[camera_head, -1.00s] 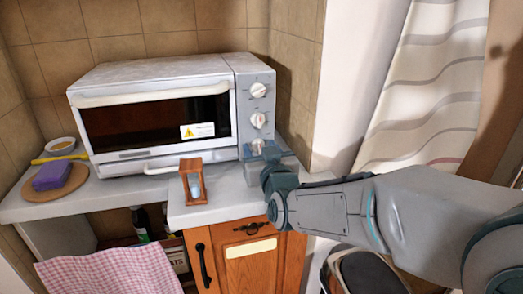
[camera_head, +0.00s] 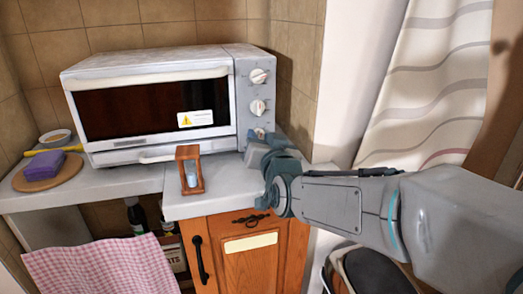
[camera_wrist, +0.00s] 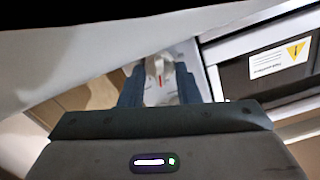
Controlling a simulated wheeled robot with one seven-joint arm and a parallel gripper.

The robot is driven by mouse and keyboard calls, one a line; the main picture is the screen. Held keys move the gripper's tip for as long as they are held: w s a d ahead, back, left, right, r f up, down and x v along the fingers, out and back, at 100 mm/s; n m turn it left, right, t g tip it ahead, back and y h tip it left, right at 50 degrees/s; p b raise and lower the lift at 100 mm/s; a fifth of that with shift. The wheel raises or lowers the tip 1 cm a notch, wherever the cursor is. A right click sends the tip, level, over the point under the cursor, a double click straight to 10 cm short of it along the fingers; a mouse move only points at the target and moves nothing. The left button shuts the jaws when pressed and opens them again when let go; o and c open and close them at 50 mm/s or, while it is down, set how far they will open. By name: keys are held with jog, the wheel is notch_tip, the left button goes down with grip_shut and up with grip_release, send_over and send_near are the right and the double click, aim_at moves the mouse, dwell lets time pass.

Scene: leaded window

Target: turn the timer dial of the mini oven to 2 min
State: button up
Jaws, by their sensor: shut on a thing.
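The mini oven (camera_head: 150,136) stands on the counter, white with a dark window and a grey control panel at its right. Its panel has an upper dial (camera_head: 259,76), a middle dial (camera_head: 257,107) and a lowest dial (camera_head: 260,132), partly hidden by my gripper (camera_head: 264,145). In the wrist view my gripper (camera_wrist: 159,88) has its two fingers on either side of a pale dial (camera_wrist: 158,66) with a red mark, and is shut on it. The dial's scale is too small to read, so its setting cannot be told.
A wooden sand timer (camera_head: 189,168) stands on the counter (camera_head: 225,172) just left of my gripper. A purple sponge (camera_head: 42,166) lies on a round board at the left. A wall and striped curtain (camera_head: 430,80) are at the right. A wooden cabinet (camera_head: 262,268) is below.

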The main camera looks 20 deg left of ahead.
jog(key=m+b, duration=0.1)
jog(key=b, duration=0.1)
jog(key=m+b, duration=0.2)
jog(key=shift+f+m, duration=0.3)
jog(key=shift+d+r+m+b, duration=0.1)
jog(key=shift+r+m+b, duration=0.05)
jog(key=shift+m+b, duration=1.5)
jog(key=o, duration=0.9)
jog(key=shift+o, duration=0.2)
jog(key=shift+r, duration=0.1)
